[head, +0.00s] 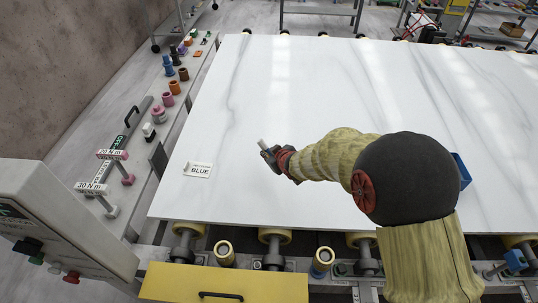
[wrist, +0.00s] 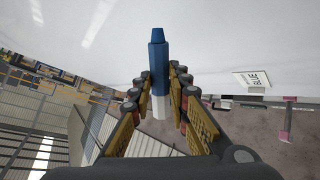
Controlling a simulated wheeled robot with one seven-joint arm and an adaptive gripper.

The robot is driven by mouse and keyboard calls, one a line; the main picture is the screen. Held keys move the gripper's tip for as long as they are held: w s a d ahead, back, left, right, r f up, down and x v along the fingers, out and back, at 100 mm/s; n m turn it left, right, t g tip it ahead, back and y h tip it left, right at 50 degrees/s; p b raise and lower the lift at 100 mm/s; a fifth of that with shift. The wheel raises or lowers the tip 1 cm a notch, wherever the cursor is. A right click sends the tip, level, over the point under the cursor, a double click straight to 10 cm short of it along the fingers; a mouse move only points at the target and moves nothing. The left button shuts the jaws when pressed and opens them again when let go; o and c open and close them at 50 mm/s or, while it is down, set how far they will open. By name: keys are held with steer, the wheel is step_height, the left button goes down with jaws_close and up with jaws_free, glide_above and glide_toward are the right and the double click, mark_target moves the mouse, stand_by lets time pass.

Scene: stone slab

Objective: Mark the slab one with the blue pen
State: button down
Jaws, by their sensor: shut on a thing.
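The white, grey-veined slab (head: 265,100) lies flat on the roller table. My gripper (head: 271,155) is over its front left part, shut on the blue pen. In the wrist view my gripper (wrist: 160,88) has its fingers on both sides of the blue pen (wrist: 159,60). The blue end points away from the palm, and a white part shows between the fingers. In the head view only a pale end of the pen (head: 262,143) sticks out above the fingers. I cannot tell whether the pen touches the slab. I see no pen mark on the slab.
A white BLUE label (head: 198,170) lies on the slab's left front; it also shows in the wrist view (wrist: 252,79). A blue object (head: 461,168) is partly hidden behind my arm. Coloured sockets (head: 168,98) line the left bench. The slab's middle is clear.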

steer(key=shift+a+f, duration=0.1)
steer(key=shift+a, duration=0.15)
steer(key=shift+f+b, duration=2.25)
steer(key=shift+f, duration=0.45)
steer(key=shift+f+b, duration=0.55)
steer(key=shift+f, duration=0.1)
steer(key=shift+w+a+r+b, duration=0.1)
steer(key=shift+w+a+b, duration=0.2)
steer(key=shift+a, duration=0.2)
stand_by(0.9)
steer(key=shift+w+a+b, duration=0.65)
steer(key=shift+a+b, duration=0.15)
steer(key=shift+a, duration=0.2)
stand_by(2.0)
